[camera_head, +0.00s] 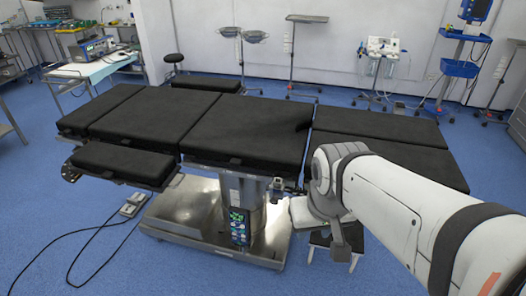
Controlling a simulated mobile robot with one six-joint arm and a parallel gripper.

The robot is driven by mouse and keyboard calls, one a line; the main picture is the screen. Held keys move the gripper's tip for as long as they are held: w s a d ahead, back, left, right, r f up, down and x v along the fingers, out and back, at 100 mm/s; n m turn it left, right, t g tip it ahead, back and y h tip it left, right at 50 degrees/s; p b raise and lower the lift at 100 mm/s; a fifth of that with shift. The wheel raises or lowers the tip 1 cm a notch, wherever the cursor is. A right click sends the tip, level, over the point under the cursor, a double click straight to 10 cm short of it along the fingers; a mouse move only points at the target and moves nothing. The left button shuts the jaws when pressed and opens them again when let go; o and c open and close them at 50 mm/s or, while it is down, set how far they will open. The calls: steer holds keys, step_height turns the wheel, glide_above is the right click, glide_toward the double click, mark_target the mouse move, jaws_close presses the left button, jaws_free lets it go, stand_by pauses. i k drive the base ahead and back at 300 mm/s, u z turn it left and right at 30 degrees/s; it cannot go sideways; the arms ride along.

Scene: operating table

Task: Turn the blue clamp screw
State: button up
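The black-padded operating table (240,128) stands in the middle on a shiny metal base. A small clamp-like fitting (278,185) is on its near side rail, just left of my wrist. It is too small to make out in detail, and I cannot tell a blue screw on it. My white and grey arm (385,200) reaches in from the lower right, with its wrist in front of the table's right part.
A blue control handset (239,226) hangs on the table's near side. A foot pedal (133,204) and black cables lie on the floor at left. A dark stool-like thing (320,238) stands below my wrist. Carts and stands line the back wall.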

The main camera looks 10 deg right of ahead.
mark_target(274, 199)
steer(key=u, duration=0.35)
steer(key=k, duration=1.45)
steer(key=z, duration=0.95)
steer(key=i, duration=0.95)
steer(key=u, duration=0.05)
